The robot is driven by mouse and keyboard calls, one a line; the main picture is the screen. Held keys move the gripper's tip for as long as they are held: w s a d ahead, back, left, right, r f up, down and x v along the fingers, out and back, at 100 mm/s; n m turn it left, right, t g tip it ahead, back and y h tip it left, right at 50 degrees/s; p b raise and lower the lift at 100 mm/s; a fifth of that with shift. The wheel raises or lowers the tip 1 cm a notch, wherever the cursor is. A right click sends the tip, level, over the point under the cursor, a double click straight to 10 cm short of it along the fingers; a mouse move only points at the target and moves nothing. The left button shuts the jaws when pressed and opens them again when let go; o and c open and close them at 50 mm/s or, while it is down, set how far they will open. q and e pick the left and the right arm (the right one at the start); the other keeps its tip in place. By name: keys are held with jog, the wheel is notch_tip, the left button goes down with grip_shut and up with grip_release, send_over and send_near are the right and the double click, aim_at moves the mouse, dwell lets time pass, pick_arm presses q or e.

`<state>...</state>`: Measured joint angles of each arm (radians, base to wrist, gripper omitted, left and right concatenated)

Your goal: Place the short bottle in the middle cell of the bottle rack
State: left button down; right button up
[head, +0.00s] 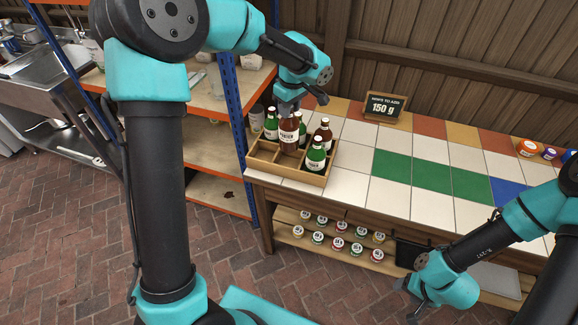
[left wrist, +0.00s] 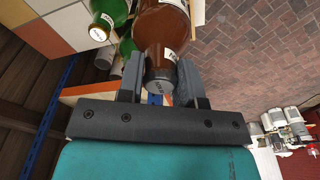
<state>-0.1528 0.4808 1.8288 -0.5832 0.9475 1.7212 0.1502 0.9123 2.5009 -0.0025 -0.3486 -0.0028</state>
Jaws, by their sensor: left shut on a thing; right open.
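My left gripper (head: 289,103) is shut on the neck of a brown bottle (head: 289,132) with a pale label. It holds the bottle upright over the middle of the wooden bottle rack (head: 268,172). The rack hides whether the bottle's base touches its floor. In the left wrist view the brown bottle (left wrist: 160,30) sits between the two fingers (left wrist: 160,82), its cap towards the camera. Around it in the rack stand a green bottle (head: 271,124), another brown bottle (head: 323,134) and a front green bottle (head: 316,157). My right gripper (head: 408,300) is open and empty, low at the right.
A grey container (head: 257,118) stands beside the rack's left back. A black sign (head: 384,107) reading 150 g stands at the tiled counter's back. Small jars (head: 338,243) stand on a shelf below. A blue shelf post (head: 234,110) is close left.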

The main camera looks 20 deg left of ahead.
aim_at(289, 133)
pick_arm(q)
jog(key=shift+f, duration=3.2)
jog(key=shift+f, duration=1.9)
jog(key=c, duration=0.8)
grip_release()
jog(key=r, duration=0.4)
jog(key=d+r, duration=0.1)
jog(key=r, duration=0.7)
jog(key=shift+s+d+r, duration=0.1)
jog(key=shift+s+d, duration=0.1)
jog(key=shift+s, duration=0.05)
